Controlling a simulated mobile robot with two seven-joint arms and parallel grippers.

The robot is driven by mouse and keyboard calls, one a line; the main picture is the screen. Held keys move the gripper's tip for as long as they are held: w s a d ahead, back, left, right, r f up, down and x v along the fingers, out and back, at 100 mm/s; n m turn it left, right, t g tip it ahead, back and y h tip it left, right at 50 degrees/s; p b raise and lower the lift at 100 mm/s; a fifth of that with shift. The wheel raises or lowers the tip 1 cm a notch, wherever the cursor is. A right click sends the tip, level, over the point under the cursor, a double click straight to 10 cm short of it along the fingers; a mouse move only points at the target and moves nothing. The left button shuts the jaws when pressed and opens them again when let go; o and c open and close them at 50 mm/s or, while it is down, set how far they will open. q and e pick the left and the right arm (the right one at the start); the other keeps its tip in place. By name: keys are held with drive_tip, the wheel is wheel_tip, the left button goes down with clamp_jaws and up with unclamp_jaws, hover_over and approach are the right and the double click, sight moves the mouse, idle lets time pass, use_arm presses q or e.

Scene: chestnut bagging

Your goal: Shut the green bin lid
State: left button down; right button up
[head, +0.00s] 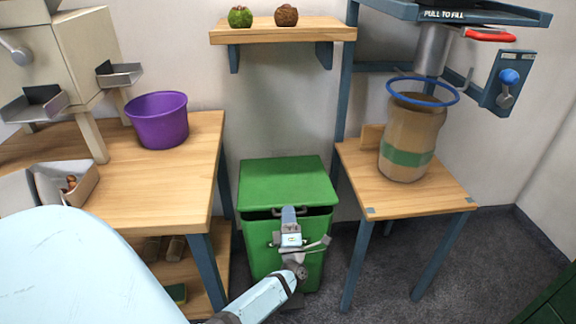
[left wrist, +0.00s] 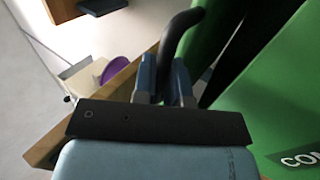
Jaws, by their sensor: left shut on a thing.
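The green bin (head: 262,243) stands on the floor between the two tables. Its green lid (head: 288,181) lies over the top, with a dark gap along the front between lid and body, so it is slightly raised. My left gripper (head: 289,213) is at the front edge of the lid. In the left wrist view its fingers (left wrist: 164,82) are shut on the black curved lid handle (left wrist: 176,32). The bin's front with white lettering (left wrist: 290,120) shows at the right there. My right gripper is not in view.
A wooden table (head: 165,190) with a purple bucket (head: 158,120) stands left of the bin. A smaller table (head: 400,195) bearing a brown sack with a green band (head: 405,145) stands to the right. A wooden shelf (head: 283,32) hangs above the bin.

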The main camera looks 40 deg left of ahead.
use_arm(q)
drive_tip(key=shift+a+f, duration=0.15)
drive_tip(key=shift+a, duration=0.05)
drive_tip(key=c, duration=1.5)
unclamp_jaws()
